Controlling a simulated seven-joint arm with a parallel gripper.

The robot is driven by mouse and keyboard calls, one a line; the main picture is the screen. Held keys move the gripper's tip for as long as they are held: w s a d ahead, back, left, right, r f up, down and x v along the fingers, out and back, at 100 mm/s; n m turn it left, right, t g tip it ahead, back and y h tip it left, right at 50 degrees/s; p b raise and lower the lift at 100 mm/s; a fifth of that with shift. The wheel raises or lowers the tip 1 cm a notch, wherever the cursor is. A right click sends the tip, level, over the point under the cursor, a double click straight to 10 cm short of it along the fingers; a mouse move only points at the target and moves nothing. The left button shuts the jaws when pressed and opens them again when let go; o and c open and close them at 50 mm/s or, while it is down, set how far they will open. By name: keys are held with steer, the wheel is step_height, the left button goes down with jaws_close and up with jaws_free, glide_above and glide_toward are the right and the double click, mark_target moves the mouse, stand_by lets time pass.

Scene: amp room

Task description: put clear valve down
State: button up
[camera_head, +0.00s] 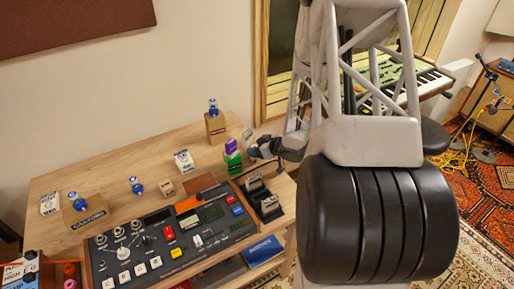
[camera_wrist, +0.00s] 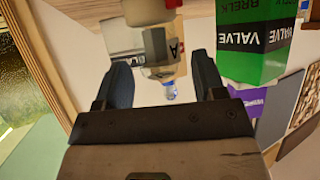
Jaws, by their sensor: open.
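My gripper (camera_wrist: 165,85) is open, with its two dark fingers apart. In the wrist view, a pale piece with a clear, blue-tipped end (camera_wrist: 168,90) shows in the gap between them; I cannot tell whether it touches either finger. In the head view, my gripper (camera_head: 262,150) is low over the right end of the wooden desk (camera_head: 105,158), just right of a green box with a purple top (camera_head: 231,158). Blue-tipped clear valves show at the back (camera_head: 213,106), at the middle (camera_head: 137,186) and at the left (camera_head: 78,201). What lies between the fingers is too small to tell there.
The green VALVE box (camera_wrist: 257,40) stands close to one finger in the wrist view. A mixer console (camera_head: 165,238) fills the desk front, with small black pedals (camera_head: 262,197) beside it.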

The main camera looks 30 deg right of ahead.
steer(key=shift+r, duration=0.1)
steer(key=shift+r, duration=0.1)
steer(key=v, duration=1.2)
stand_by(0.8)
steer(key=a+r+m+g+h, duration=0.15)
steer(key=a+r+h, duration=0.25)
steer(key=r, duration=0.5)
steer(key=a+r+m+g+h, duration=0.15)
steer(key=a+r+h, duration=0.25)
steer(key=r, duration=0.5)
steer(key=s+a+r+m+g+y, duration=0.1)
steer(key=s+a+r, duration=0.3)
steer(key=s+a, duration=0.6)
steer(key=s+a+r+m+g+y, duration=0.1)
steer(key=s+a+r+g, duration=0.3)
steer(key=s+a, duration=0.6)
steer(key=s, duration=0.4)
steer(key=shift+s+r+m, duration=0.3)
steer(key=shift+r, duration=0.1)
